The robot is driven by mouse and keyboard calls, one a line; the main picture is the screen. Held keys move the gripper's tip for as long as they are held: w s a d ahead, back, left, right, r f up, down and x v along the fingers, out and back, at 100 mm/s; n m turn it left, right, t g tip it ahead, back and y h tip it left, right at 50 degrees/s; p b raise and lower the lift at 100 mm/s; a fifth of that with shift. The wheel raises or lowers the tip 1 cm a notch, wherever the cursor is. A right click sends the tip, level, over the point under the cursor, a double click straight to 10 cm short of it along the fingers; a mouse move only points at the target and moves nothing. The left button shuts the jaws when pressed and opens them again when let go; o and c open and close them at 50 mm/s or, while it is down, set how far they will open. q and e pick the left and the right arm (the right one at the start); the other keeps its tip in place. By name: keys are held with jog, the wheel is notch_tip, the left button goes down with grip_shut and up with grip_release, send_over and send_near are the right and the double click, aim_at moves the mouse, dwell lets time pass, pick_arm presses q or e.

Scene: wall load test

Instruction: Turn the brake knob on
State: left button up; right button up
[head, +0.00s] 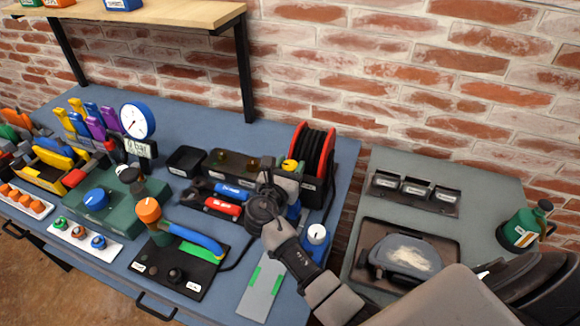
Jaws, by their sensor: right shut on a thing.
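My right gripper (284,175) reaches up from the lower right over the blue bench. Its fingers are shut on a small yellow knob (290,165), at the front of a red and black reel (313,152). The fingers and the dark hand hide the knob's lower part and much of the block under it. No brake label is readable from here, and I cannot tell the exact angle of the knob. My left gripper is not in view.
Red and blue handled tools (222,206), a black plate with an orange knob (149,210) and a gauge (137,121) crowd the bench (205,130). A grey table (480,195) stands at right.

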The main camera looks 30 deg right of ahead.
jog(key=o, duration=0.9)
jog(key=b+v, duration=0.1)
jog(key=v, duration=1)
jog(key=shift+w, duration=0.1)
